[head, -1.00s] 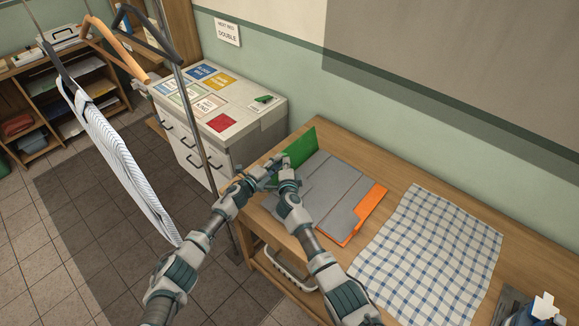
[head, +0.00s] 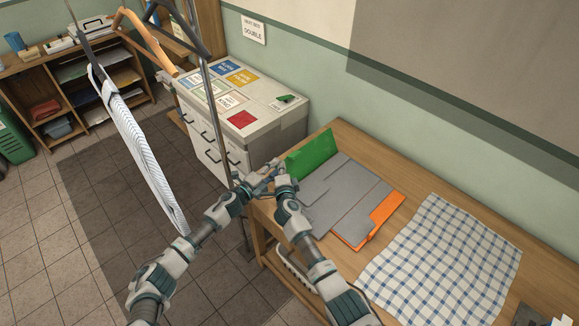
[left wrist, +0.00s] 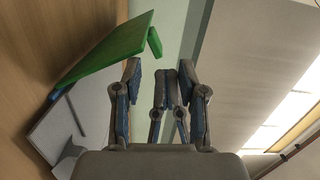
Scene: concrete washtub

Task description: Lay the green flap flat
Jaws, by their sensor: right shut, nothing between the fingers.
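The green flap (head: 312,155) stands raised along the far left edge of the grey folding board (head: 345,195). In the left wrist view the flap (left wrist: 112,48) is at upper left, apart from the fingers. My left gripper (head: 262,170) is just left of the flap, past the table's left end. In the left wrist view its fingers (left wrist: 160,72) are spread with nothing held. My right gripper (head: 277,174) is shut and empty, close beside the left one and near the board's left edge. The two overlap in the head view, so contact is unclear.
An orange flap (head: 382,212) lies at the board's right edge. A blue checked cloth (head: 440,255) covers the table (head: 340,130) further right. A white cabinet (head: 240,120) stands behind left. A rail with hangers and a striped garment (head: 135,140) stands at left.

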